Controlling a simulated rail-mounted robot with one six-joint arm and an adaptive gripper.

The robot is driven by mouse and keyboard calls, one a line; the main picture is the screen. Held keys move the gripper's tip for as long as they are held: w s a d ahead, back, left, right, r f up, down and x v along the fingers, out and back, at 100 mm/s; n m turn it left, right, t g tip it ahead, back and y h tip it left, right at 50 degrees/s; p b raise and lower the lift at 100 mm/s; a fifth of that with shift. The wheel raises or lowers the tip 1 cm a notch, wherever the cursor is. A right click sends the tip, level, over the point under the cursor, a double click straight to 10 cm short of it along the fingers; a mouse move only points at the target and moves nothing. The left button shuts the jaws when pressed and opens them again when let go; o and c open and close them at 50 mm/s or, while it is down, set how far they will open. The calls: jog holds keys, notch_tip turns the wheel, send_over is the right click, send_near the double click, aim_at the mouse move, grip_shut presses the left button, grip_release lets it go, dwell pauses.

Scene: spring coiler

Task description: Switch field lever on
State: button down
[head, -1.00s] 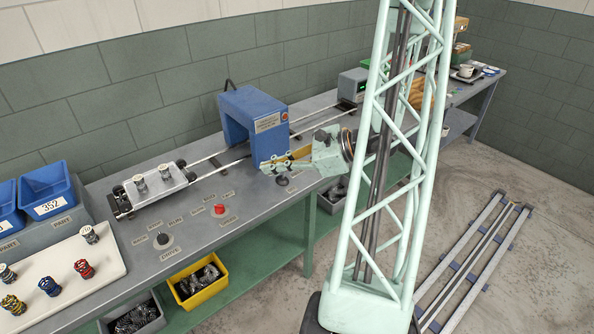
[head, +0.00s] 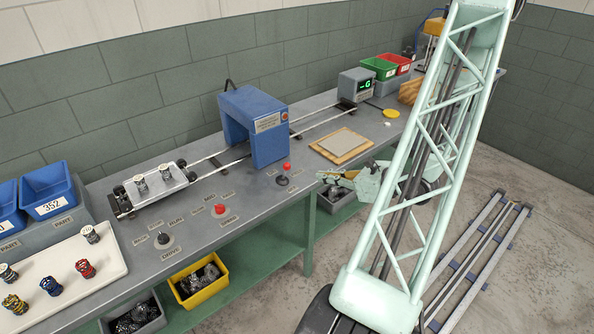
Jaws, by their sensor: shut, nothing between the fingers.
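A small lever with a red knob (head: 287,167) stands on a dark round base on the grey bench, in front of the blue arch; it looks close to upright. The labels around it are too small to read, so I cannot confirm that it is the field lever. My gripper (head: 322,176) is shut and empty, to the right of the lever and apart from it, at the bench's front edge.
The blue arch (head: 257,127) straddles rails carrying a trolley (head: 155,187) with two springs. A red button (head: 219,209) and a dark drive knob (head: 164,239) are on the bench at left. A wooden board (head: 316,150) with a grey plate lies behind my gripper.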

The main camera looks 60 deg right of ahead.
jog(key=shift+s+d+f, duration=0.25)
jog(key=shift+s, duration=0.1)
jog(key=shift+w+f, duration=0.1)
jog(key=shift+w, duration=0.1)
jog(key=r+x, duration=0.1)
jog(key=x, duration=1.2)
jog(key=shift+w+d+r, duration=0.2)
jog(key=shift+w+r, duration=0.2)
dwell(0.3)
jog(key=shift+d+r, duration=0.15)
jog(key=shift+r, duration=0.05)
dwell(0.5)
